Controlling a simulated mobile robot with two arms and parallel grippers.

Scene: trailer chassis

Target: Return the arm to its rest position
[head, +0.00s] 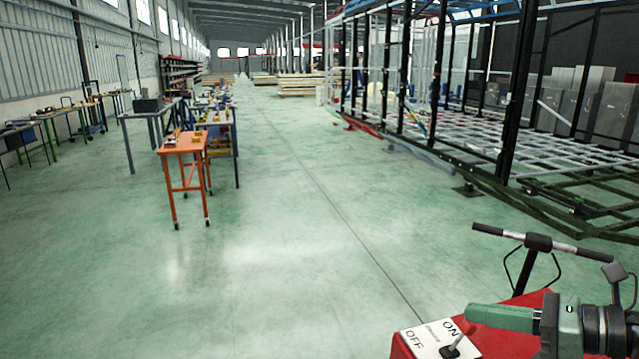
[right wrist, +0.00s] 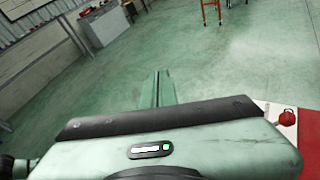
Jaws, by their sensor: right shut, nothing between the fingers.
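My right gripper (head: 472,313) is at the lower right of the head view, its fingers pointing left. In the right wrist view its two fingers (right wrist: 163,80) lie side by side, shut, with nothing between them. They point out over bare green floor. The right wrist and part of the forearm show at the right edge of the head view. My left gripper and left arm are not in view.
An orange table (head: 186,150) stands at the left middle, with workbenches (head: 150,110) behind it. A black and grey trailer frame (head: 510,100) fills the right side. The green floor (head: 280,240) between them is clear.

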